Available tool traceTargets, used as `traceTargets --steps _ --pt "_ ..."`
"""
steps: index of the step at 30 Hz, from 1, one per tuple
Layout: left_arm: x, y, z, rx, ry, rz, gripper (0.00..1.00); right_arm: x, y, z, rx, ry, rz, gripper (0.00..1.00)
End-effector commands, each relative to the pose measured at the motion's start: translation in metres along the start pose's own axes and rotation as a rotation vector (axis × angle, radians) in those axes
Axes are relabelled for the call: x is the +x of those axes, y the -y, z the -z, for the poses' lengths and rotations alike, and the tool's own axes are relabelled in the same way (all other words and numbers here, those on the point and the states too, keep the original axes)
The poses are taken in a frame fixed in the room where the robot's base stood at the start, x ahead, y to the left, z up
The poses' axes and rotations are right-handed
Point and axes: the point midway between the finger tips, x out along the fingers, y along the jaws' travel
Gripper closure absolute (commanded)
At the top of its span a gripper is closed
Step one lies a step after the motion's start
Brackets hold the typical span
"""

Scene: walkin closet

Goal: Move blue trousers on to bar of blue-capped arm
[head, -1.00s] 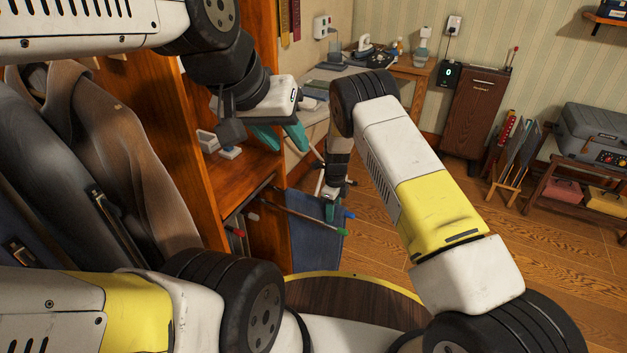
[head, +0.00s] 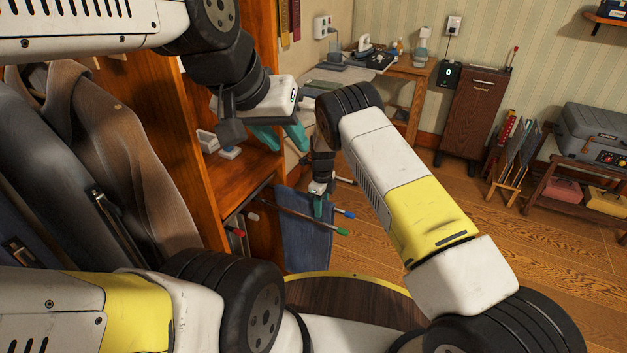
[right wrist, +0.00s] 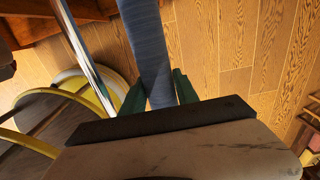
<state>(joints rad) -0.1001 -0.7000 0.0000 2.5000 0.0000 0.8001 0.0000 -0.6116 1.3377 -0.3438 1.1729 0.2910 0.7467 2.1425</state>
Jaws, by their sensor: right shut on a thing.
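The blue trousers (head: 306,245) hang beside the wooden closet unit, low in the head view. My right gripper (head: 318,208) is shut on their upper part; the right wrist view shows the blue cloth (right wrist: 147,45) between its green fingers. The blue-capped arm (head: 350,214) ends right of the trousers, close to the gripper. The green-capped arm (head: 341,231) crosses in front of the cloth. Whether the cloth rests on the blue-capped bar is hidden by the gripper. My left gripper (head: 281,137) is open and empty, higher up by the shelf.
A red-capped arm (head: 253,217) and a white-tipped arm (head: 345,181) are nearby. A metal bar (right wrist: 85,45) runs left of the cloth in the right wrist view. Jackets (head: 125,165) hang at left. The wooden floor (head: 400,270) is open right of the trousers.

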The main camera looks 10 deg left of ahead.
Motion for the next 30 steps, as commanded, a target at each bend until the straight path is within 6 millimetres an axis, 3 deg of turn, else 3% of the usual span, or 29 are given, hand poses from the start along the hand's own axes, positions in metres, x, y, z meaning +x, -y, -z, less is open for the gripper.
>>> traceTargets --steps 23,24,27,30 --pt "0.0000 0.0000 0.0000 0.000 0.000 0.000 0.64 0.0031 0.0006 -0.0004 -0.001 0.002 0.002 1.00" --pt "0.0000 0.0000 0.0000 0.000 0.000 0.000 0.64 0.0031 0.0006 -0.0004 -0.001 0.002 0.002 0.62" --pt "0.0000 0.0000 0.0000 0.000 0.000 0.000 0.64 0.0032 0.0006 -0.0003 -0.001 0.002 0.002 0.42" --pt "0.0000 0.0000 0.0000 0.000 0.000 0.000 0.64 0.0035 0.0004 -0.0001 0.000 0.001 0.001 0.38"
